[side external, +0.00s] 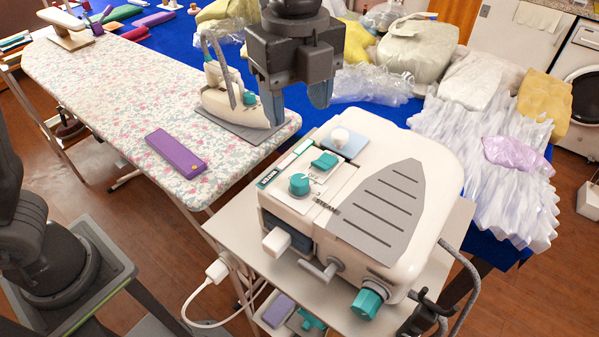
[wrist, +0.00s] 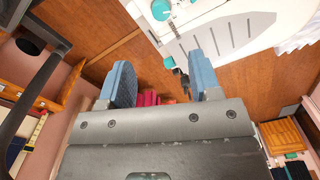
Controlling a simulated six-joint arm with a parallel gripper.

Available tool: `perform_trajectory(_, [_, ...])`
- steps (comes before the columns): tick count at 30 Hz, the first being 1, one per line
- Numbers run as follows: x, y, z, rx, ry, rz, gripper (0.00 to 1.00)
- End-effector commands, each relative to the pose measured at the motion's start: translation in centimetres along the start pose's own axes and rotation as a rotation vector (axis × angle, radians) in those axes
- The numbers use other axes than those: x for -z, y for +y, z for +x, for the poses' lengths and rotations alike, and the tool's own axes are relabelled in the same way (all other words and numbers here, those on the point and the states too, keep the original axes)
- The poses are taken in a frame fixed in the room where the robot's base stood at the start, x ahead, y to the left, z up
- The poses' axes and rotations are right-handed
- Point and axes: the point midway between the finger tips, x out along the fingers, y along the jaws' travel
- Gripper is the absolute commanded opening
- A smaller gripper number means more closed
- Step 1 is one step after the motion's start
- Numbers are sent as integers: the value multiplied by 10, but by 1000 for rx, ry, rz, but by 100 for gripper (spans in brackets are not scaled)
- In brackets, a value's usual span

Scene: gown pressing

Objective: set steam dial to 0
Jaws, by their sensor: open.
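The cream steam station (side external: 400,245) stands on a white stand. A round teal dial (side external: 299,184) sits on its white panel, beside the printed word STEAM; I cannot read its exact setting. A teal rocker switch (side external: 323,160) is just behind the dial, and a larger teal knob (side external: 366,303) is on the front. My gripper (side external: 297,98) is open and empty, with blue fingertips, up in the air and apart from the dial. In the wrist view my gripper (wrist: 163,80) has a clear gap between its fingers, and the station (wrist: 250,25) shows at the top right.
An iron (side external: 235,105) rests on a grey pad at the end of the floral ironing board (side external: 130,85). A purple block (side external: 176,152) lies on the board. Bagged garments (side external: 410,50) and white pleated cloth (side external: 470,150) cover the blue table. A hose runs at the station's right.

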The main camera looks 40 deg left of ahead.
Motion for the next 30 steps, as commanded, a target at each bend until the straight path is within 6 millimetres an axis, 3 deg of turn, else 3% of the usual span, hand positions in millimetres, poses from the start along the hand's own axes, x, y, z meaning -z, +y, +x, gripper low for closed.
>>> perform_trajectory(8, [4, -2, 26, -11, -2, 32, 58])
perform_trajectory(22, [3, -1, 117, -8, -2, 28, 58])
perform_trajectory(30, [3, -1, 138, -6, -1, 28, 58])
